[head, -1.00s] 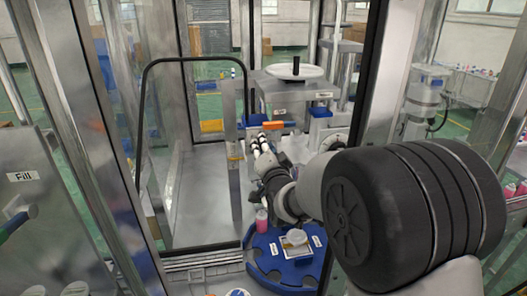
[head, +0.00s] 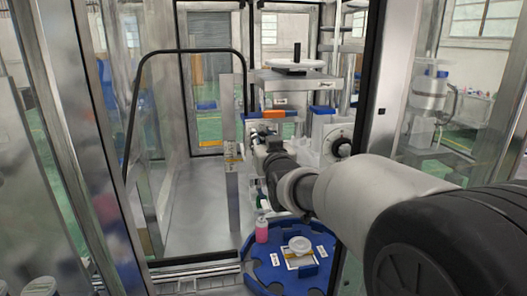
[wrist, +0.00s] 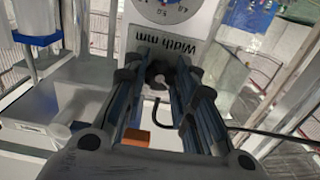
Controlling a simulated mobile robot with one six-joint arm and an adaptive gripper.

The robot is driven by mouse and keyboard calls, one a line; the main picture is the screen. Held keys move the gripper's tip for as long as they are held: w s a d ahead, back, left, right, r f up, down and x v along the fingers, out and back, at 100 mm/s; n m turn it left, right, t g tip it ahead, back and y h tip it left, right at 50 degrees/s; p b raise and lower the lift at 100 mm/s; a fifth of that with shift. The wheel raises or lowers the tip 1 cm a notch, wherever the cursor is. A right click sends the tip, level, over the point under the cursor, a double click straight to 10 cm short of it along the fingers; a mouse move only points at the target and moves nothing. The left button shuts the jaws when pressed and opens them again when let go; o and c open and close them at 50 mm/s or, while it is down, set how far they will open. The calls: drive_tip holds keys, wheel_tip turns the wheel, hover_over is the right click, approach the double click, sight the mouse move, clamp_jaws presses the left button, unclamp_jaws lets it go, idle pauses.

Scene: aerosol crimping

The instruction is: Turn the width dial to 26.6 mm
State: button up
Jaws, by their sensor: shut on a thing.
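My gripper (wrist: 160,70) is shut on a dark round knob (wrist: 158,76), seen end-on between the fingers in the wrist view. I take it for the width dial's knob, as the grey plate beside it is labelled "Width mm" (wrist: 165,47), upside down. A white numbered dial face (wrist: 168,8) is cut off at the top edge, so its reading is unclear. In the head view my gripper (head: 262,136) is at the machine's left front. The held knob is hidden there by my arm.
A blue turntable (head: 262,268) with a pink bottle (head: 262,231) stands below my arm. An orange block (head: 260,114) is close to the gripper. A dark-framed guard (head: 133,110) stands left.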

drive_tip(key=n+b, duration=0.2)
drive_tip(key=n, duration=0.2)
drive_tip(key=shift+f+b, duration=0.1)
drive_tip(key=shift+b, duration=0.25)
drive_tip(key=shift+n+b, duration=0.55)
drive_tip(key=shift+n, duration=0.75)
drive_tip(key=o, duration=1.1)
drive_tip(key=v, duration=1.2)
